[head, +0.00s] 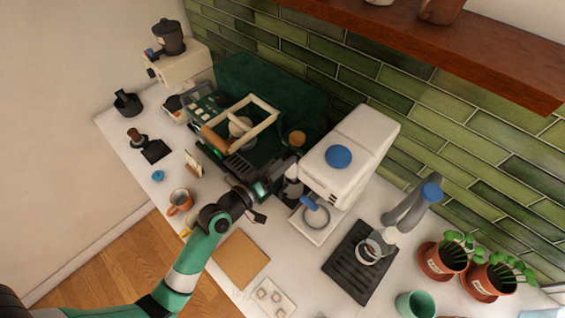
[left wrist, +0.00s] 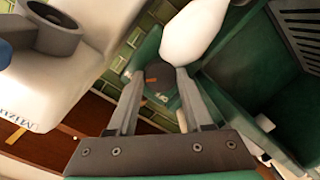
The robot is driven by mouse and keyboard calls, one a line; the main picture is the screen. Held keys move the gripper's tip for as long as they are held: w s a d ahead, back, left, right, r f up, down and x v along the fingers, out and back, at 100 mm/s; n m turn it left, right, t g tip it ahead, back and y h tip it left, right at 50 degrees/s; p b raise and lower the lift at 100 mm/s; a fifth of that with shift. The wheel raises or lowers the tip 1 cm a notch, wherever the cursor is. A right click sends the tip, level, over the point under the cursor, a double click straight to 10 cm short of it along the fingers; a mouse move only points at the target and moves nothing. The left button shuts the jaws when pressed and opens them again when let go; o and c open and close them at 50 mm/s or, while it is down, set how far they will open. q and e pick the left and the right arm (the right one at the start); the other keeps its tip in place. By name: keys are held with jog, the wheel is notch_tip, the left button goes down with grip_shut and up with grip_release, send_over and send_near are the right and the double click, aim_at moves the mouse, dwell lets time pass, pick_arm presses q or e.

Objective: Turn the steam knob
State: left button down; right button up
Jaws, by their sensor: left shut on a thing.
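The dark round knob (left wrist: 158,74) with an orange mark shows between my left fingers in the left wrist view, in front of a green body. My left gripper (left wrist: 160,78) is shut on it, one finger at each side. In the head view, my left gripper (head: 288,165) reaches in by the front of the dark green espresso machine (head: 265,83), at its right end. The knob itself cannot be made out there. My right gripper is not in view.
A white machine (head: 355,140) with a blue cap stands close at the right of my gripper. An orange mug (head: 180,198), a tan mat (head: 240,260) and a black drip tray (head: 357,267) are on the counter. Potted plants stand at the right.

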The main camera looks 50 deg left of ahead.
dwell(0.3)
pick_arm(q)
jog(key=shift+c, duration=1.5)
grip_release()
jog(key=s+d+r+b, duration=0.1)
jog(key=s, duration=1)
jog(key=shift+s, duration=0.3)
jog(key=shift+d, duration=0.1)
